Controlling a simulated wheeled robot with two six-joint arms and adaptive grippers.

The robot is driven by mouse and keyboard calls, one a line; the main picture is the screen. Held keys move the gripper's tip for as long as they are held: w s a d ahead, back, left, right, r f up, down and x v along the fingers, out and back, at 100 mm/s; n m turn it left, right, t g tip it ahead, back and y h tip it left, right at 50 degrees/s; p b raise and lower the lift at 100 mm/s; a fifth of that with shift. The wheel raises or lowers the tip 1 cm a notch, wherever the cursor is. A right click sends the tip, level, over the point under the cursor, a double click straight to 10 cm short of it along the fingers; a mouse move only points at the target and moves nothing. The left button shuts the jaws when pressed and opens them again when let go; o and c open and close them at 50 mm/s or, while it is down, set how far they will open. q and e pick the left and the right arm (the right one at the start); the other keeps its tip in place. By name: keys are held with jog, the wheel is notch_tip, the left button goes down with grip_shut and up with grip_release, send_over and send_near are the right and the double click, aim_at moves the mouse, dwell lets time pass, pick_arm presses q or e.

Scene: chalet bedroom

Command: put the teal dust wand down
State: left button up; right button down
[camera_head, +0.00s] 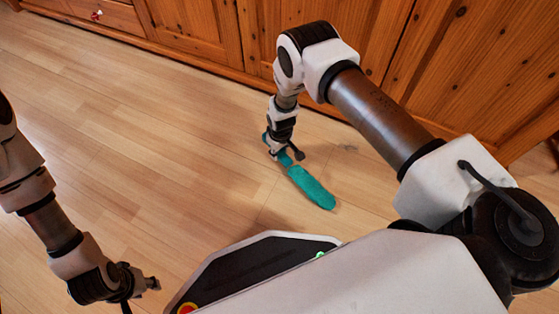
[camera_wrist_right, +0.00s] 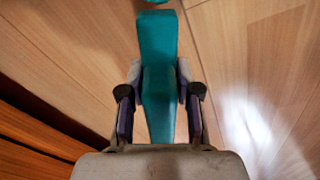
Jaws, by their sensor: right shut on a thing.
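The teal dust wand (camera_head: 312,188) is long and flat, with a wide rounded end toward the front and a narrower part running back under my right gripper (camera_head: 288,156). My right gripper points down at the floor and is shut on the wand's narrower part. In the right wrist view the wand (camera_wrist_right: 157,45) runs between the two fingers (camera_wrist_right: 158,100). Whether the wand touches the floor or is just above it, I cannot tell. My left gripper (camera_head: 150,284) is at the lower left, away from the wand; its finger opening is not clear.
A wooden cabinet (camera_head: 195,30) with panelled doors stands along the back and right, close behind my right arm. The light plank floor (camera_head: 130,130) is clear to the left and in the middle. A small red and white thing (camera_head: 97,15) shows at the cabinet's top left.

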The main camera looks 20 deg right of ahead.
jog(key=f, duration=0.2)
jog(key=f+b, duration=0.1)
jog(key=shift+s+f, duration=0.25)
jog(key=shift+r, duration=0.25)
jog(key=shift+f, duration=0.2)
jog(key=c, duration=0.8)
grip_release()
pick_arm(q)
notch_tip(320, 180, down, 2)
jog(key=shift+f, duration=0.15)
